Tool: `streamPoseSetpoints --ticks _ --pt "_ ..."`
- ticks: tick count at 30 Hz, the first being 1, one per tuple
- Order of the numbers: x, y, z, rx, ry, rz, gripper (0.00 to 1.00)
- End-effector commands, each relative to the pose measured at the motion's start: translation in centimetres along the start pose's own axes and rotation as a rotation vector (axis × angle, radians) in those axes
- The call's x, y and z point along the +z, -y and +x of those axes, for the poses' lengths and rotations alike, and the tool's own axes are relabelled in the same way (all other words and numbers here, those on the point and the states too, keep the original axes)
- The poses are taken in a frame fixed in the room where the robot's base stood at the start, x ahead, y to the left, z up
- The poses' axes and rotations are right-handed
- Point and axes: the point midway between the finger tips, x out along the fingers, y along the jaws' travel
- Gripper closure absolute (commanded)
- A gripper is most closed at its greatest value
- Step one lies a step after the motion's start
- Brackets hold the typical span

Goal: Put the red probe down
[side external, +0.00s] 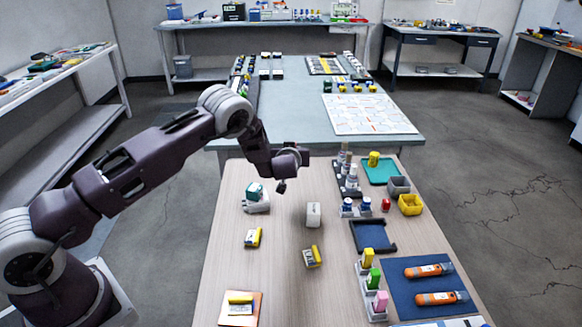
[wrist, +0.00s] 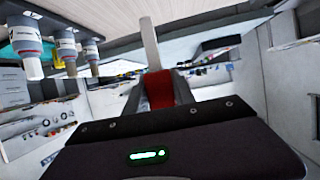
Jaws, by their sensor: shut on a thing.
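In the wrist view my gripper (wrist: 160,78) is shut on the red probe (wrist: 159,92), a red body with a long pale end that sticks out beyond the jaws. The probe is held clear of the table, and its lower part is hidden by the gripper body. In the side view my wrist is raised over the far part of the wooden table (side external: 228,205). I cannot make out the jaws or the held probe there.
A dark blue mat (side external: 402,311) bears two orange cylinders (side external: 428,270). A blue tray (side external: 373,236), a green tray (side external: 380,174), bottles (side external: 348,178) and a yellow bin (side external: 410,205) stand along the right. A pale block (side external: 313,215) stands mid-table; bare wood surrounds it.

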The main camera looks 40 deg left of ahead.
Motion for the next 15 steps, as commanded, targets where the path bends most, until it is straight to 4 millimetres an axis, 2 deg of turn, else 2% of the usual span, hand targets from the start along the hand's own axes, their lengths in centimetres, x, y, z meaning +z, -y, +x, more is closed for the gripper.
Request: streamPoseSetpoints --ticks 2,4,9,15 --pt "-1.5 0.0 -0.3 0.006 -0.001 0.001 1.0" --pt "-3.2 0.4 0.3 0.029 -0.003 0.01 1.0" --pt "-7.5 2.4 3.0 0.165 -0.004 0.07 1.0" --pt "-9.0 5.2 4.6 0.331 -0.003 0.139 1.0"
